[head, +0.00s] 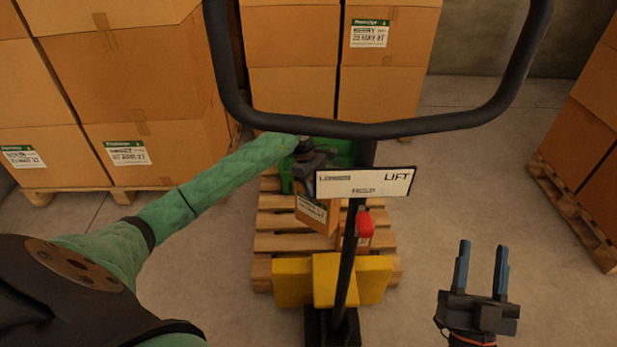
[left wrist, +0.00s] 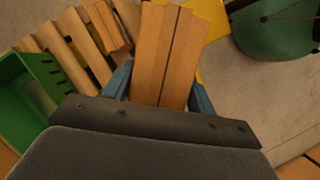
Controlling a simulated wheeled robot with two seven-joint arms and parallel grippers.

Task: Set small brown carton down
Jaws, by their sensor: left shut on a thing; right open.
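The small brown carton (head: 317,214) hangs tilted below my left gripper (head: 312,172) in the head view, above the wooden pallet (head: 272,222). In the left wrist view the carton (left wrist: 170,52) sits between the blue fingers of my left gripper (left wrist: 160,88), which is shut on it. I cannot tell whether its lower end touches the pallet. My right gripper (head: 482,270) is open and empty at the lower right, over the floor.
A pallet jack's black handle (head: 365,130) with a LIFT sign (head: 365,183) stands in front of the pallet. A green crate (left wrist: 20,95) lies beside the carton. Stacked large boxes (head: 150,80) stand behind and left. Floor at right (head: 470,170) is clear.

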